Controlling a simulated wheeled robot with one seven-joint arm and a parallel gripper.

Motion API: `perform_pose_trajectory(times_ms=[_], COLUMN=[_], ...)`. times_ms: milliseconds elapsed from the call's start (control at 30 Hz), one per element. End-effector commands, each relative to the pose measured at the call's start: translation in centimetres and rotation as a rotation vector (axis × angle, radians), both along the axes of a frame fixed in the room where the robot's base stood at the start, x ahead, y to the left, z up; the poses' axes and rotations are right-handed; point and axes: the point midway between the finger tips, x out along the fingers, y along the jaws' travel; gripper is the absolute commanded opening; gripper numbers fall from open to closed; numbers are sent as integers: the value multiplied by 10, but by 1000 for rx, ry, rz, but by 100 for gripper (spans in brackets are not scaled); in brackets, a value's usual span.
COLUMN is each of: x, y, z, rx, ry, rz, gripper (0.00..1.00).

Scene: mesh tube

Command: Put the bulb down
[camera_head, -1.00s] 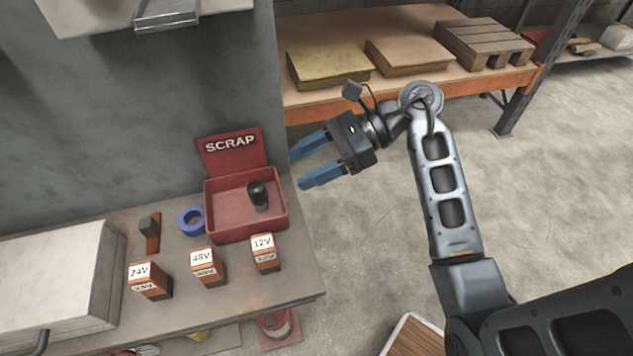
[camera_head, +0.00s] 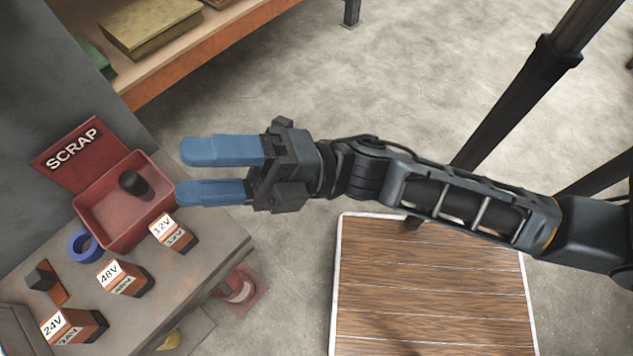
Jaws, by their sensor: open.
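My gripper (camera_head: 184,173) is open and empty, its two blue fingers apart and pointing left. It is in the air to the right of the red SCRAP bin (camera_head: 103,238), near the bin's right wall in the picture. A small dark rounded piece (camera_head: 135,184) lies inside the bin; I cannot tell whether it is the bulb. No other thing that looks like a bulb shows.
On the bench (camera_head: 205,262) stand boxes marked 12V (camera_head: 173,233), 48V (camera_head: 124,278) and 24V (camera_head: 74,326). A blue ring (camera_head: 83,245) lies beside the bin. A wooden-topped surface (camera_head: 430,295) is at lower right. Open floor shows behind.

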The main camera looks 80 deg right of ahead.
Motion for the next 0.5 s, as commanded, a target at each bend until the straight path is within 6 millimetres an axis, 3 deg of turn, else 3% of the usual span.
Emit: perform_pose_trajectory(times_ms=[133, 300, 500], x=[-35, -75, -115], y=[-14, -27, -27], z=[-9, -36, -64], rx=[447, 933, 1306], ry=[262, 575, 828], rz=[-16, -63, -133], gripper=[64, 64, 64])
